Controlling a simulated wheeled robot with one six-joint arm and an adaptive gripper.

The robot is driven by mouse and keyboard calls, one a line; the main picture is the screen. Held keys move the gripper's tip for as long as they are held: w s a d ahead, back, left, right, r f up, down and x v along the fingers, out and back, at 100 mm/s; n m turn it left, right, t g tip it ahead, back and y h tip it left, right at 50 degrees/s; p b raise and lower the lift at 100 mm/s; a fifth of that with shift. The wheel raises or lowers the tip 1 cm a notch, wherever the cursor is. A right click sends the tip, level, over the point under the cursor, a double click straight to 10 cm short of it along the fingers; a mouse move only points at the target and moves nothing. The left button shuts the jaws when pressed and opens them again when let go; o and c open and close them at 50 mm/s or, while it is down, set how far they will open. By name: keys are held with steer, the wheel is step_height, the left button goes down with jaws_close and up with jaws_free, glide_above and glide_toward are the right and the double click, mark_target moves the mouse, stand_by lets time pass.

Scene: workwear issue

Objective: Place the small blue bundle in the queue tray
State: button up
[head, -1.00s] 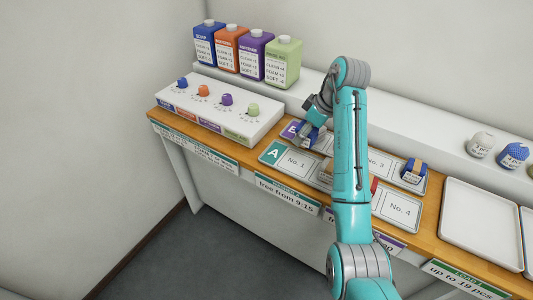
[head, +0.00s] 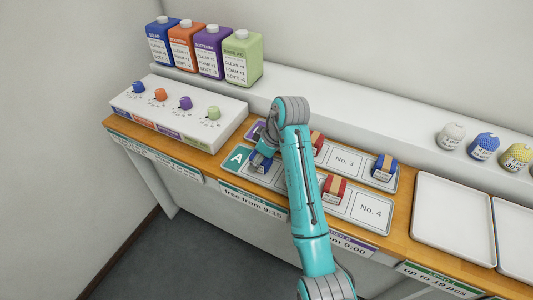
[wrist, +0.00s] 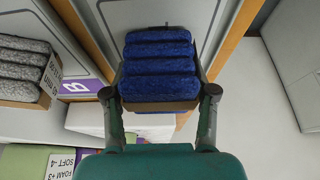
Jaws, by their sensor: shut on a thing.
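My gripper (wrist: 160,100) is shut on a small blue bundle (wrist: 158,62), folded in layers with a brown band. In the head view my gripper (head: 263,157) is over the near end of the front tray, beside its green A label (head: 237,158), around place No. 1. I cannot tell whether the bundle touches the tray. The front numbered tray (head: 354,217) also holds a red bundle (head: 334,189). The back numbered tray (head: 340,149) holds another red bundle (head: 316,142) and a blue bundle (head: 384,167). Neither tray is visibly named queue.
A grey bundle (wrist: 24,70) lies by the purple B label (wrist: 76,87). A white dial panel (head: 190,115) stands left, bottles (head: 240,58) behind it. Empty white trays (head: 452,222) are at right.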

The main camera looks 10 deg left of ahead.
steer(key=shift+f, duration=0.15)
steer(key=o, duration=1.2)
steer(key=shift+f, duration=0.1)
